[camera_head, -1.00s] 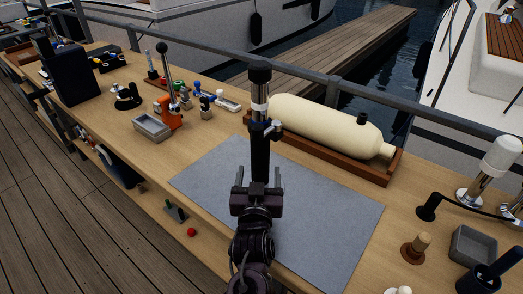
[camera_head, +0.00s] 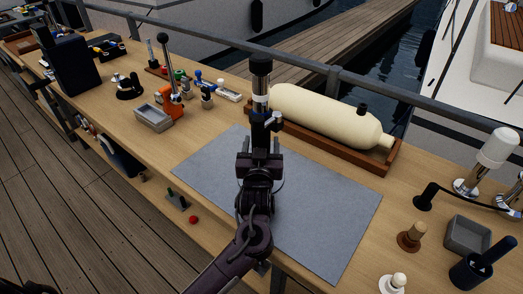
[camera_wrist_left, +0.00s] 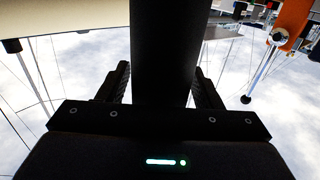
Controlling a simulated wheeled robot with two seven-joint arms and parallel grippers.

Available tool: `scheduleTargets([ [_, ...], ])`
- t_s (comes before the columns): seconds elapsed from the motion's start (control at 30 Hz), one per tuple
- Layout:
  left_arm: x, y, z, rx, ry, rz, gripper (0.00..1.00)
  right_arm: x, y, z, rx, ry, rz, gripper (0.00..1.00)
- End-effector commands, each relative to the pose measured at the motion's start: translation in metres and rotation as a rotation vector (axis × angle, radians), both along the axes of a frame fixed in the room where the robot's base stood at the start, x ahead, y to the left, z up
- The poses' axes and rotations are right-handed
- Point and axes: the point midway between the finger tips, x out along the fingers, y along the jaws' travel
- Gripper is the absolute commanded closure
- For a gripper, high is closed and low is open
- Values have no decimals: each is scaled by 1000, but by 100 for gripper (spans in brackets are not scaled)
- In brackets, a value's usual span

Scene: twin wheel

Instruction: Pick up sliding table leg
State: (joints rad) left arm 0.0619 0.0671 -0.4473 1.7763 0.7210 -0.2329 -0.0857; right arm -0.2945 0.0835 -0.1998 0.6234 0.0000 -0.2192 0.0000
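The sliding table leg (camera_head: 261,96) stands upright at the back edge of the grey mat. It has a black top, a bright metal section, a clamp with a small side knob, and a black lower tube. My left gripper (camera_head: 259,152) is at the lower tube, which also fills the middle of the left wrist view (camera_wrist_left: 168,50). The two fingers lie on either side of the tube and look open, with narrow gaps near their bases; contact at the tips is unclear. The leg's foot is hidden behind the gripper. My right gripper is not in view.
The grey mat (camera_head: 325,220) is otherwise bare. A cream cylinder (camera_head: 325,115) lies in a wooden cradle (camera_head: 378,165) close behind the leg. An orange lever tool (camera_head: 172,100) and a grey tray (camera_head: 154,117) stand to the left. A lamp (camera_head: 495,155) and a cup (camera_head: 470,272) stand at right.

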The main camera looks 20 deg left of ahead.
Motion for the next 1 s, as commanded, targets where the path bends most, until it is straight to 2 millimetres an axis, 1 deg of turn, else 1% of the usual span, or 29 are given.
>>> scheduleTargets([
  [0.03,0,0,0,0,0,0,48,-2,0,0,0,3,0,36],
  [0.07,0,0,0,0,0,0,52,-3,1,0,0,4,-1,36],
  [0.43,0,0,0,0,0,0,100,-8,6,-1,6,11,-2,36],
  [0.77,0,0,6,-2,-6,0,100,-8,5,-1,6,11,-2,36],
  [0.87,0,0,13,-1,-7,0,100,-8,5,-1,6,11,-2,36],
  [1.0,0,0,32,-4,-8,0,100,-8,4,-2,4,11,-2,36],
])
